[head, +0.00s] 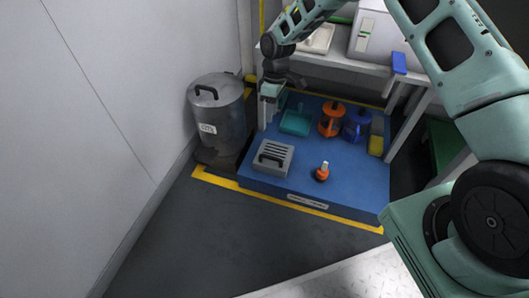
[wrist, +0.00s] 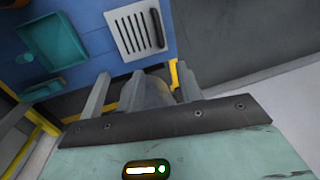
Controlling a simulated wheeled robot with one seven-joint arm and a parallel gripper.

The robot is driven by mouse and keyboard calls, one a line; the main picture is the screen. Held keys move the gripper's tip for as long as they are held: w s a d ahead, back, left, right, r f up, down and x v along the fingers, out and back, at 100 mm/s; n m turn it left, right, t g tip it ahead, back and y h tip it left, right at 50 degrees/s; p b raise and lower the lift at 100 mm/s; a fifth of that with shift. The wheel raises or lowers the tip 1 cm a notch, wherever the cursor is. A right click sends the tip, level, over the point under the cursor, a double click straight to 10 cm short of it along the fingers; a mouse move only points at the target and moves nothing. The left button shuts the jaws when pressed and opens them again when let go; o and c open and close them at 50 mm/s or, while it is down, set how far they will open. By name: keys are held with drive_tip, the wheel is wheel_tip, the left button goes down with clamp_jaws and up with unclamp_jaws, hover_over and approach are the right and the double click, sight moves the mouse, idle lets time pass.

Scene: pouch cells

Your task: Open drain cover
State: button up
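The drain cover appears to be a light grey slotted plate (head: 273,157) with a dark bar handle. It lies flat on the front left of a blue platform (head: 340,185). In the wrist view the slotted plate (wrist: 127,36) is at the top middle, with its handle on its right side. My gripper (head: 267,117) hangs behind the plate, near the platform's back left, apart from it. In the wrist view my gripper (wrist: 142,85) has its two fingers spread, with nothing held. A blurred grey rounded shape shows beyond the gap.
A lidded metal bin (head: 217,115) stands left of the platform. On the platform are a teal tray (head: 296,122), an orange jug (head: 331,119), a blue jug (head: 357,125), a yellow block (head: 376,145) and a small orange-and-white item (head: 322,172). A bench stands behind.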

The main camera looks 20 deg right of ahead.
drive_tip(key=b, duration=0.7)
hover_over(268, 151)
drive_tip(key=s+a, duration=0.2)
drive_tip(key=s, duration=0.3)
drive_tip(key=f, duration=1.7)
drive_tip(key=shift+w+d, duration=0.15)
drive_tip(key=shift+d, duration=0.05)
drive_tip(key=shift+r, duration=0.1)
clamp_jaws()
